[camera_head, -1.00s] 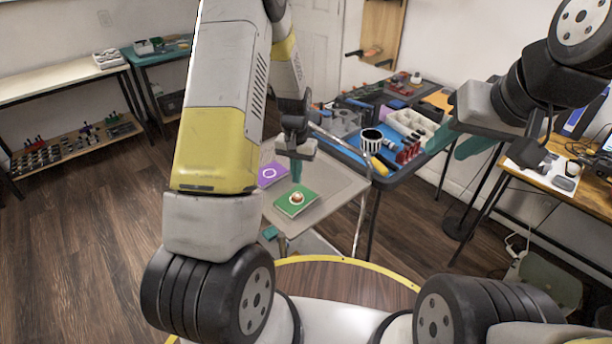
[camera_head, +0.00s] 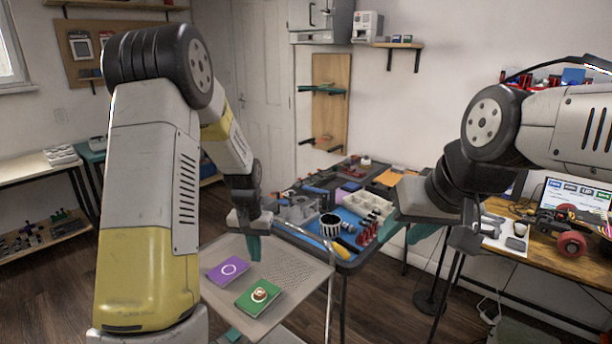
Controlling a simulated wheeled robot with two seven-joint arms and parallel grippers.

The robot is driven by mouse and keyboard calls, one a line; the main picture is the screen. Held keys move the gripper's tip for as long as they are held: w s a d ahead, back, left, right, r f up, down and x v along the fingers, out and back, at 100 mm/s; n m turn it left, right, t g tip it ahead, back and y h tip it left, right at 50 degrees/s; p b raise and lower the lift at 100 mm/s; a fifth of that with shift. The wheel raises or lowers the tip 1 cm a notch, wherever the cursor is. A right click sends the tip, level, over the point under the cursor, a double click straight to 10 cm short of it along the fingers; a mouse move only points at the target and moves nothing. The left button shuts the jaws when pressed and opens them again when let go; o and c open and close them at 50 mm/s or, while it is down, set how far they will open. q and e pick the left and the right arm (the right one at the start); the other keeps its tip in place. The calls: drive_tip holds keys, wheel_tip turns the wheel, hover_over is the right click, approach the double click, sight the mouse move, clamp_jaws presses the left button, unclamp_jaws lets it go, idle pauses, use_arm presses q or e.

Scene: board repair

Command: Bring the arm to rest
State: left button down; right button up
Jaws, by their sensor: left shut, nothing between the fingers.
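My left arm comes in from the left, and its gripper (camera_head: 252,247) points down above the grey tray (camera_head: 297,262). The teal fingers are together, with nothing seen between them. A green card (camera_head: 247,303) with a small round brown-and-white object (camera_head: 260,294) on it lies on the tray below the gripper. A purple card (camera_head: 223,277) with a white ring lies to its left. My right gripper (camera_head: 407,233) hangs at the right, in front of the blue-matted table; its teal fingers look apart and empty.
The table with the blue mat (camera_head: 314,238) behind the tray holds a striped cup (camera_head: 330,225), a white bin (camera_head: 367,203) and several tools. A wooden desk (camera_head: 560,262) with a screen stands at the right. A white bench (camera_head: 30,172) is at the far left.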

use_arm(q)
drive_tip(key=s+r+t+h, duration=0.1)
drive_tip(key=s+r, duration=0.4)
drive_tip(key=r, duration=0.4)
drive_tip(key=s+r+t, duration=0.2)
drive_tip(key=s+r, duration=0.3)
drive_tip(key=r, duration=0.3)
drive_tip(key=s+d+r+t, duration=0.1)
drive_tip(key=s+r, duration=0.2)
drive_tip(key=s, duration=0.3)
drive_tip(key=s+r+t, duration=0.1)
drive_tip(key=s+r, duration=0.3)
drive_tip(key=s, duration=0.3)
drive_tip(key=shift+s+d+n+t+h, duration=0.25)
drive_tip(key=shift+d+n+t+h, duration=0.05)
drive_tip(key=shift+d+n+h, duration=0.1)
drive_tip(key=shift+d, duration=0.1)
